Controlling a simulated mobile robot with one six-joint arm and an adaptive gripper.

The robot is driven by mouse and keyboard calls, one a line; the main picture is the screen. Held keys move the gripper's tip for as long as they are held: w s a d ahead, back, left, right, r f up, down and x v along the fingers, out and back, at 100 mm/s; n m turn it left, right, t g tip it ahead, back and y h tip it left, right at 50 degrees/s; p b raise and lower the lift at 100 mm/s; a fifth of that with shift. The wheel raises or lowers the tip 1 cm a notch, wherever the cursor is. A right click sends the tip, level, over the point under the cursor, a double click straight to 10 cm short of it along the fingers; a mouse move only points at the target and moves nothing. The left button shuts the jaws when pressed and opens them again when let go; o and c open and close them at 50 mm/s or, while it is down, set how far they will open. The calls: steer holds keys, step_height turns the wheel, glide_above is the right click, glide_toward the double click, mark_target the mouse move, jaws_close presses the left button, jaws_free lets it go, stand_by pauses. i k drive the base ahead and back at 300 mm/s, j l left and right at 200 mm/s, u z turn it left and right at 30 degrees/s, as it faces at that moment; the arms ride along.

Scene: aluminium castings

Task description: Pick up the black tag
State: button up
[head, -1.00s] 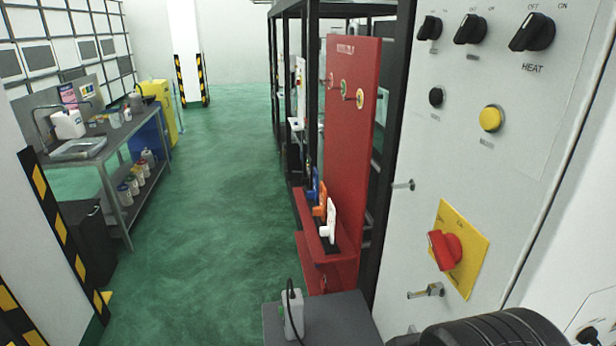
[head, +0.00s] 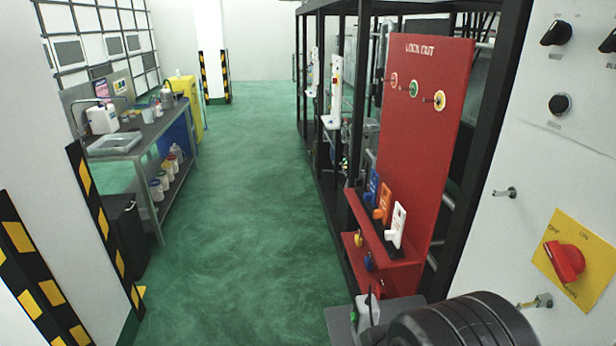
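I cannot make out a black tag for certain. A red lockout board (head: 425,130) stands right of centre, with several small round tags on hooks, among them a yellowish one (head: 439,100) and a red one (head: 394,78). On its red shelf (head: 398,262) stand upright a blue device (head: 372,186), an orange one (head: 382,203) and a white one (head: 397,224). Dark parts show around their feet, too small to tell what they are. My arm's black rounded link shows at the bottom right. My gripper's fingers are not in view.
A white control cabinet (head: 520,170) with a red switch (head: 565,262) stands close on the right. A black frame (head: 337,190) runs behind the board. A workbench (head: 130,140) and striped posts (head: 105,230) stand left. The green floor (head: 235,230) between is clear.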

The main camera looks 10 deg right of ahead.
mark_target(362, 182)
steer(key=i+j+u, duration=0.85)
steer(key=i, duration=0.3)
steer(key=i+l+z, duration=0.1)
steer(key=i+z, duration=0.15)
steer(key=z, duration=0.2)
steer(key=i+z, duration=0.3)
steer(key=z, duration=0.15)
steer(key=i+z, duration=0.25)
steer(key=z, duration=0.2)
steer(key=i+j+z, duration=0.2)
steer(key=z, duration=0.25)
steer(key=i+l+z, duration=0.25)
steer(key=i, duration=0.15)
steer(key=i+z, duration=0.3)
steer(key=i+l, duration=0.05)
steer(key=i, duration=0.05)
